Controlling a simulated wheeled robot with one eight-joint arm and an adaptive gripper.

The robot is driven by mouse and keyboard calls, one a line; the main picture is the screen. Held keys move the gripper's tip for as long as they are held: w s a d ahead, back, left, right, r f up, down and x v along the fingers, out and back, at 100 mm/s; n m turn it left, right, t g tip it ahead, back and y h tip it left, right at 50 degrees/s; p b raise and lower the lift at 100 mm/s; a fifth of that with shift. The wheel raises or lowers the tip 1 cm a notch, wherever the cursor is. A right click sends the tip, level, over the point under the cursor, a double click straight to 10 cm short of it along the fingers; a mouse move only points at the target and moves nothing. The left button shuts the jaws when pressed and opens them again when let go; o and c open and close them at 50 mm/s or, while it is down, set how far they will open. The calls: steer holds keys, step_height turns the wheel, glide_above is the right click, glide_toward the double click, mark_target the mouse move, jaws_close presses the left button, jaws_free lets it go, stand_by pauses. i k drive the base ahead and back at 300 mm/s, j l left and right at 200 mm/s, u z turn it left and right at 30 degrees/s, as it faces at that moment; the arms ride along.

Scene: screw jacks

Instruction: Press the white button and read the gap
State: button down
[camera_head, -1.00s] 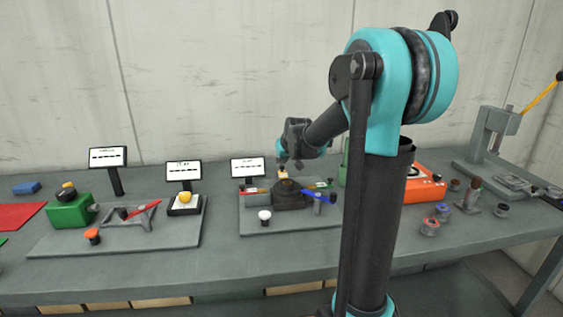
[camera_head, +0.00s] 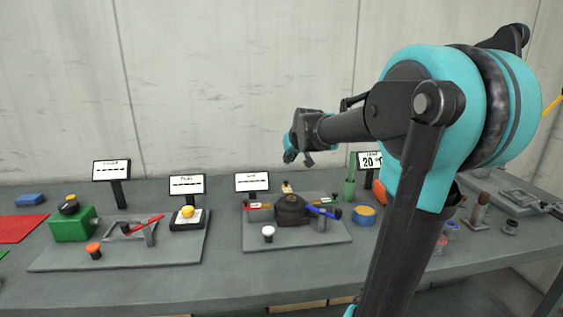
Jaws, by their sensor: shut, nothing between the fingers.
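The white button (camera_head: 268,232) is a small white cap on a dark stem near the front left of the right-hand grey plate (camera_head: 290,242). A dark screw jack block (camera_head: 292,209) with red and blue handles stands behind it on the same plate. The small display (camera_head: 252,181) behind that plate shows a dashed line under a label too small to read. My gripper (camera_head: 297,159) is in the air above and behind the plate, well apart from the button. Its fingers are small in the view, shut and empty.
The left plate (camera_head: 65,258) holds an orange button (camera_head: 93,249), a yellow button (camera_head: 188,212) and a grey frame with a red handle. A green box (camera_head: 73,226) stands at its back left.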

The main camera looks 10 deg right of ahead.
mark_target(269, 230)
steer(key=k+l, duration=0.1)
steer(key=k, duration=0.4)
steer(key=k+l, duration=0.15)
steer(key=k, duration=0.35)
